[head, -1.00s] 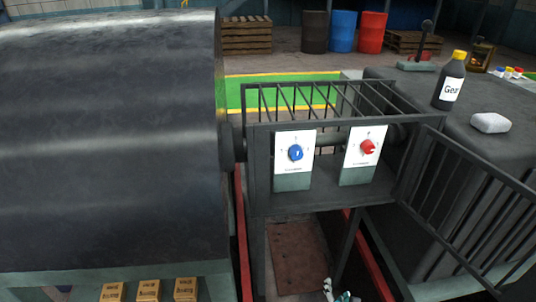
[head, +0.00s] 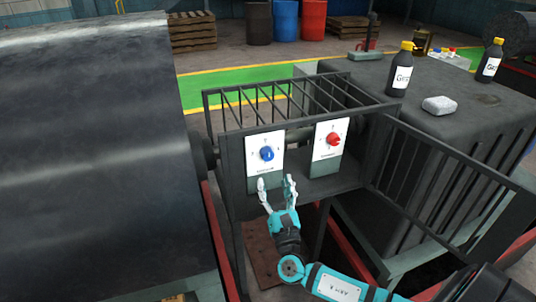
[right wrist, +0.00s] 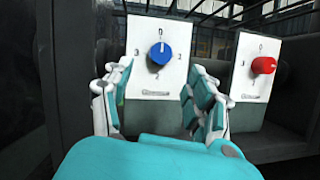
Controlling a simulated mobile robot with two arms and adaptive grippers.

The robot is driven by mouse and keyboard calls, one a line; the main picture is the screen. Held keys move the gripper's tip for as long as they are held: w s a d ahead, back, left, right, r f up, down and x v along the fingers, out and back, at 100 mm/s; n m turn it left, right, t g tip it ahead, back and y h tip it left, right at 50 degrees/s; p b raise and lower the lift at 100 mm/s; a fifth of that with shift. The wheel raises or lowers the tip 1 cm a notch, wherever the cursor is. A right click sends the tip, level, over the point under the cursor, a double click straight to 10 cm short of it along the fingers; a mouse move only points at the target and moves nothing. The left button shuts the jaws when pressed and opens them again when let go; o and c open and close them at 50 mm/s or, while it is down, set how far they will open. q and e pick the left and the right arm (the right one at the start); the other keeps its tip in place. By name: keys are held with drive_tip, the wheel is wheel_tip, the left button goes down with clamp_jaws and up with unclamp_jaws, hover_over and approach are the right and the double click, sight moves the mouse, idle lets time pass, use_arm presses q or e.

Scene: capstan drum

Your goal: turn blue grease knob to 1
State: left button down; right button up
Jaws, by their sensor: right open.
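The blue knob (head: 267,154) sits on a white dial plate on the left grey box of the caged frame. In the right wrist view the blue knob (right wrist: 160,53) has its white mark pointing up, towards the 0. Digits stand around it; I cannot read them all surely. My right gripper (head: 276,186) is open and empty, below and in front of the blue knob, not touching it. In the right wrist view its fingers (right wrist: 158,88) stand either side of the lower dial plate. My left gripper is not in view.
A red knob (head: 333,139) on a second plate stands just right. A barred cage (head: 290,97) rises behind the plates. The large dark drum (head: 95,150) fills the left. A railing (head: 440,165) and a dark housing with bottles (head: 402,70) are at the right.

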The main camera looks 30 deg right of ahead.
sight(268, 158)
drive_tip(key=p+x, duration=0.2)
drive_tip(key=x, duration=0.6)
drive_tip(key=shift+w+d, duration=0.1)
drive_tip(key=shift+w, duration=0.05)
drive_tip(key=c, duration=1.1)
